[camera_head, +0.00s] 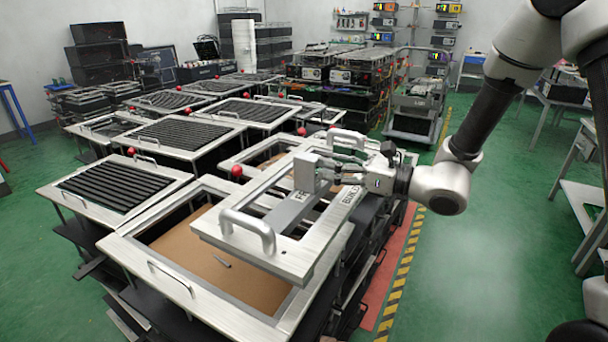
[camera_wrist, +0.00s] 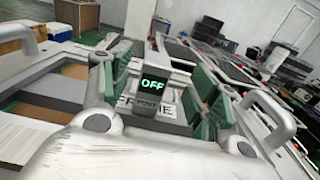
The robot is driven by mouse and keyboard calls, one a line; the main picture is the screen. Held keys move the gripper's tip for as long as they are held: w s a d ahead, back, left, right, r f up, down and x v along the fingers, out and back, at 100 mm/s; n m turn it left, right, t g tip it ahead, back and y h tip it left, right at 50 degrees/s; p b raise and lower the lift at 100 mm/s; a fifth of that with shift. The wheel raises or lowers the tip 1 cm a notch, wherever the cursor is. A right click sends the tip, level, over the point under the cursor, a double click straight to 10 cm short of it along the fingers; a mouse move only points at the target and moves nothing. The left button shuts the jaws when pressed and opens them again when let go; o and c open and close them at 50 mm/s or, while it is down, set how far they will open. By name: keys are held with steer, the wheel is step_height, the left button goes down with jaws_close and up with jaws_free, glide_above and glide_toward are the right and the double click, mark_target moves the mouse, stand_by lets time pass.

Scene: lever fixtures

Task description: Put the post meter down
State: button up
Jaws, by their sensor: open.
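The post meter (camera_wrist: 152,95) is a small grey block with a dark face, a green "OFF" readout and the word "POST". It appears upright between my fingers in the wrist view. In the head view a grey block (camera_head: 305,172), which looks like the meter, stands at the crossbar of a pale metal frame (camera_head: 232,236). My gripper (camera_head: 332,171) is at the right of this block. In the wrist view my gripper (camera_wrist: 160,84) is open, with a green-padded finger on each side of the meter. Contact under the meter is hidden.
The frame has raised handles (camera_head: 247,228) and lies over a tray with a brown floor (camera_head: 205,262). Red ball knobs (camera_head: 237,170) stick up nearby. More slatted trays (camera_head: 115,185) fill the left. Green floor (camera_head: 470,270) is clear at right.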

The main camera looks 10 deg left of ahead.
mark_target(297, 154)
steer(key=x, duration=0.7)
steer(key=shift+s, duration=0.1)
jaws_close()
